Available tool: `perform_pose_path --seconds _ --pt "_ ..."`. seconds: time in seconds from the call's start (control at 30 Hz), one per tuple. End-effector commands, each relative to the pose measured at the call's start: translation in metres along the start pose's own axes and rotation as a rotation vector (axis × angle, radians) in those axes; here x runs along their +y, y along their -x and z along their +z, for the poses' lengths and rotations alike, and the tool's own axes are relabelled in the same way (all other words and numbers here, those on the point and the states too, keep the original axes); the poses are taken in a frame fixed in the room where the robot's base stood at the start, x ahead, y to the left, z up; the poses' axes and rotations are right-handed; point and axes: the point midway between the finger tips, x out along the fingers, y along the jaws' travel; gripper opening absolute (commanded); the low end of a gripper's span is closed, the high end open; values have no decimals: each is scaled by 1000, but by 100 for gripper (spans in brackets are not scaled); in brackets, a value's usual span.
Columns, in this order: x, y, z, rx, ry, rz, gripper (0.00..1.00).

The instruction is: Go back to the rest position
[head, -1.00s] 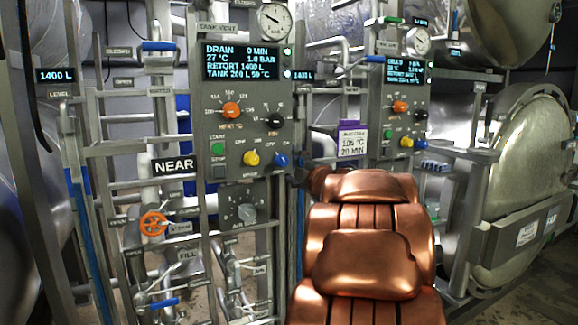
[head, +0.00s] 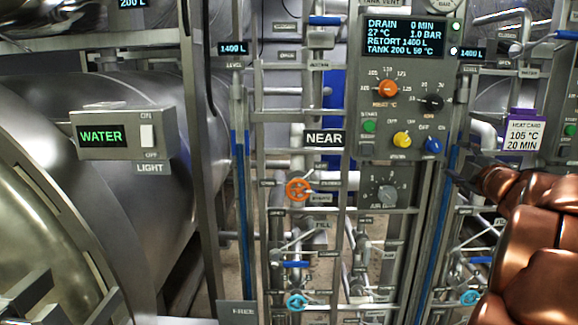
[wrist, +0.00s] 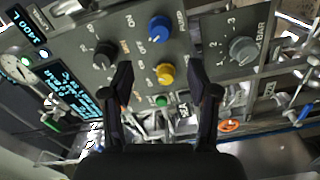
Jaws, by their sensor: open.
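My gripper (wrist: 165,95) shows in the wrist view with its two dark fingers apart and nothing between them. Beyond the fingers is the near control panel (wrist: 190,62), with a blue knob (wrist: 159,29), a yellow knob (wrist: 165,73) and a grey air knob (wrist: 243,50). In the head view my gripper (head: 462,172) is a small dark shape at the end of my copper arm, at the right, beside the panel's lower right edge. I cannot tell how far the fingertips are from the panel.
The near panel's screen (head: 408,40) reads DRAIN 0 MIN, 27 °C, 1.0 BAR. An orange valve wheel (head: 298,189) and pipes are below left. A light box (head: 120,133) reads WATER. A heat card (head: 524,137) hangs at the right. Steel frame posts stand close around.

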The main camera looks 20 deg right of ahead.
Motion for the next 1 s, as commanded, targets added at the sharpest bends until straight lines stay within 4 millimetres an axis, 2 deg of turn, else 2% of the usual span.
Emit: perform_pose_path --seconds 0.27,0.47,0.57,0.77,0.87,1.0 --pt "-3 -6 -7 -76 -72 2 59" --pt "-29 -2 -16 -248 -246 -34 59" --pt "-52 6 -21 -340 -341 -74 59" --pt "-115 37 -41 -516 -520 -208 59" --pt "-152 60 -56 -605 -601 -300 59" --pt "-206 103 -83 -727 -694 -453 59"
